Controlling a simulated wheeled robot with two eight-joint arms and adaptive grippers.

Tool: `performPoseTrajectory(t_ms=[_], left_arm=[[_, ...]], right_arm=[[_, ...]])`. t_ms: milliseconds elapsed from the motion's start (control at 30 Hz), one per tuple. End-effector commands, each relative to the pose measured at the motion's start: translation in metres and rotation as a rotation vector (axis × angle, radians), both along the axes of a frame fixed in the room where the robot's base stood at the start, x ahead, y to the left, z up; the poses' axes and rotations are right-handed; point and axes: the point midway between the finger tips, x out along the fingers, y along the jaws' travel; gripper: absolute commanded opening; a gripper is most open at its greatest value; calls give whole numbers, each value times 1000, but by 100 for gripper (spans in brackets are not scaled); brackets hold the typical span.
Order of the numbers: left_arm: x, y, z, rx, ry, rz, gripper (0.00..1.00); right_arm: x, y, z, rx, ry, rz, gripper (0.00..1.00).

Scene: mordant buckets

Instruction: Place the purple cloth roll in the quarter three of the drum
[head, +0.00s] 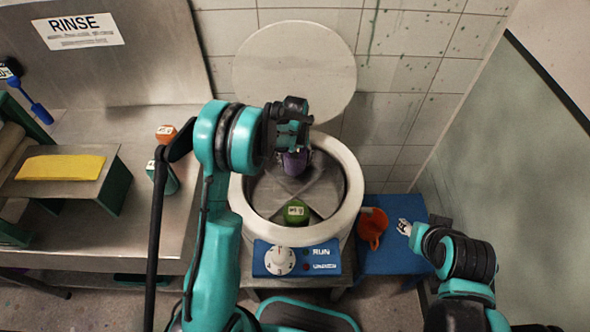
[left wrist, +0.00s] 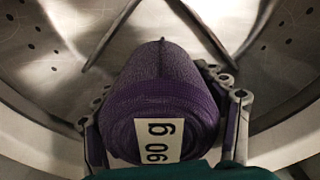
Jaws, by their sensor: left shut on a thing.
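A purple cloth roll (head: 294,163) hangs upright in my left gripper (head: 294,148), over the far part of the drum (head: 242,190). In the left wrist view, the purple roll (left wrist: 165,85) fills the middle between the fingers of my left gripper (left wrist: 165,122), with a white "90 g" label facing the camera. Raised dividers split the grey drum inside into compartments. A green roll (head: 296,211) with a white label lies in the near compartment. I cannot tell whether the purple roll touches the drum floor. My right gripper (head: 404,227) is off to the right, above a blue stool.
The drum's round lid (head: 294,70) stands open against the tiled wall. A blue panel (head: 297,259) with a dial is on the front. An orange jug (head: 372,227) is on the blue stool (head: 398,258).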

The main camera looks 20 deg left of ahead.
Motion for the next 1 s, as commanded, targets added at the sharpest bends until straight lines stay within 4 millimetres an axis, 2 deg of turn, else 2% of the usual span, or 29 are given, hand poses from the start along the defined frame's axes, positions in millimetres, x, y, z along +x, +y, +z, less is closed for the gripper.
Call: performPoseTrajectory(t_ms=[233,567,600,667,1000], left_arm=[[0,0,-37,0,0,0,33],[-1,0,-39,0,0,-1,33],[-1,0,-38,0,0,-1,80],[-1,0,-38,0,0,-1,95],[-1,0,-37,0,0,-1,95]], right_arm=[[0,0,-17,0,0,0,40],[0,0,-18,0,0,0,40],[0,0,-17,0,0,0,40],[0,0,-17,0,0,0,40],[0,0,-16,0,0,0,40]])
